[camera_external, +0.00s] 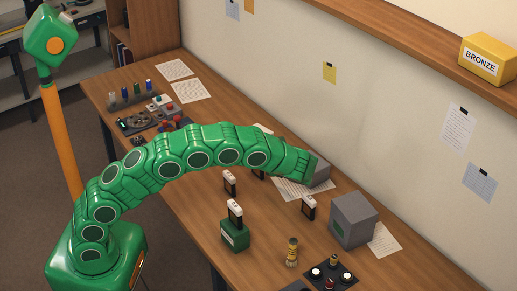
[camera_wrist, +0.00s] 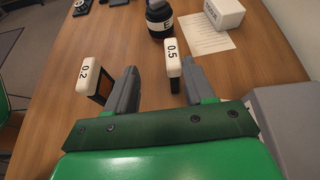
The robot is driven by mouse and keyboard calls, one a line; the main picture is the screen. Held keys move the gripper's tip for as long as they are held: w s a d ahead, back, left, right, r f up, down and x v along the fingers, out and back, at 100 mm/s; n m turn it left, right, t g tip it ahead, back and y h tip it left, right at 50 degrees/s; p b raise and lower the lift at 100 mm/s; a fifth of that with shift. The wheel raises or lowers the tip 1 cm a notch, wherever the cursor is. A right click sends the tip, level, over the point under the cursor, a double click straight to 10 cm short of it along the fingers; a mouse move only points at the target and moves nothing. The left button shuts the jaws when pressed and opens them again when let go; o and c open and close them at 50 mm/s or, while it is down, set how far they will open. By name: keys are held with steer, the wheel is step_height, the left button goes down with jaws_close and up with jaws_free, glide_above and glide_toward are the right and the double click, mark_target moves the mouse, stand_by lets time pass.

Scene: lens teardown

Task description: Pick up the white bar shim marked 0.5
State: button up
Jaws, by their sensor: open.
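The white bar shim marked 0.5 (camera_wrist: 172,56) stands upright on a dark holder in the wrist view. It appears between the fingertips of my gripper (camera_wrist: 158,67), close to the right finger. My gripper is open, and I cannot tell whether the finger touches the shim. The white shim marked 0.2 (camera_wrist: 88,74) stands on a dark holder to the left of my left finger, outside the jaws. In the external view several white-topped shims stand on the table, their marks too small to read; my arm hides my fingertips there.
A black jar (camera_wrist: 159,20) and a white box (camera_wrist: 225,12) stand beyond the 0.5 shim. A grey block (camera_external: 353,220) stands near the wall. A green block (camera_external: 235,236) bears another shim. Bare wooden table (camera_wrist: 45,70) shows on the left.

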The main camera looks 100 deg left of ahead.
steer(key=shift+w+a+f+x, duration=0.15)
steer(key=shift+w+a+x, duration=0.1)
steer(key=shift+x, duration=1.5)
steer(key=shift+w+a+f+x, duration=0.15)
steer(key=shift+w+x, duration=0.15)
steer(key=shift+x, duration=1.4)
steer(key=shift+w+a+f+x, duration=0.15)
steer(key=shift+w+x, duration=0.1)
steer(key=shift+x, duration=1.5)
jaws_close()
steer(key=shift+r, duration=0.1)
